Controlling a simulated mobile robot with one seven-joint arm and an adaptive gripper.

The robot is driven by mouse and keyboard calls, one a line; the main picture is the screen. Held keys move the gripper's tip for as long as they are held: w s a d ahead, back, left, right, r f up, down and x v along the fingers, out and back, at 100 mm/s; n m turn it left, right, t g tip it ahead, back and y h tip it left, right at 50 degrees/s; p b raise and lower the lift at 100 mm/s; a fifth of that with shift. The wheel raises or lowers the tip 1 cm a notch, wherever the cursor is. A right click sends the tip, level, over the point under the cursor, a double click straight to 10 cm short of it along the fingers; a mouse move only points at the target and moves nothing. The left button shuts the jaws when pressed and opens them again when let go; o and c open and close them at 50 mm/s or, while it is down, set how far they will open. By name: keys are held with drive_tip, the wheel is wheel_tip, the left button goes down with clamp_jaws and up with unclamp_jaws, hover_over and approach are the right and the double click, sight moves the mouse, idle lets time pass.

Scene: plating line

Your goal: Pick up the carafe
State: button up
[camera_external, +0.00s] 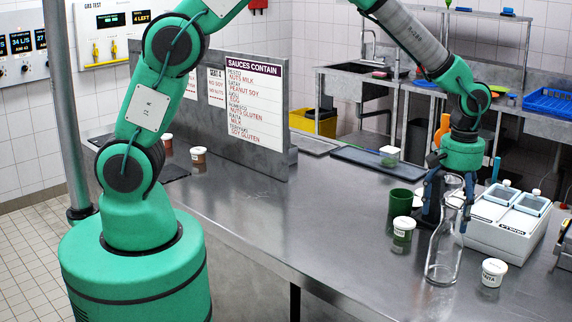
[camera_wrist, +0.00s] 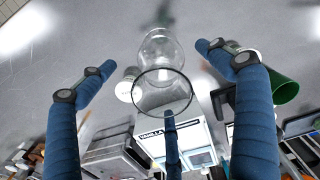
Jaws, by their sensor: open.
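The carafe (camera_external: 443,262) is clear glass, with a wide body and narrow neck, and stands upright on the steel counter. My gripper (camera_external: 440,200) points down at the carafe's neck, its blue fingers spread. In the wrist view the carafe (camera_wrist: 161,46) lies between the open fingers (camera_wrist: 155,72), its round mouth towards the camera. The two side fingers stand apart from the glass on either side. A third finger shows at the lower middle, overlapping the mouth's rim; I cannot tell whether it touches.
Close by are a green cup (camera_external: 401,205), a labelled jar (camera_external: 403,232), a white-lidded tub (camera_external: 493,272) and a white dispenser with pumps (camera_external: 500,225). A sauce sign (camera_external: 253,100) stands behind.

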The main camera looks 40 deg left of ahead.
sight(448, 239)
drive_tip(key=shift+f, duration=1.35)
drive_tip(key=shift+w+f, duration=0.1)
drive_tip(key=shift+f, duration=2.5)
drive_tip(key=shift+c, duration=0.5)
drive_tip(key=c, duration=1.6)
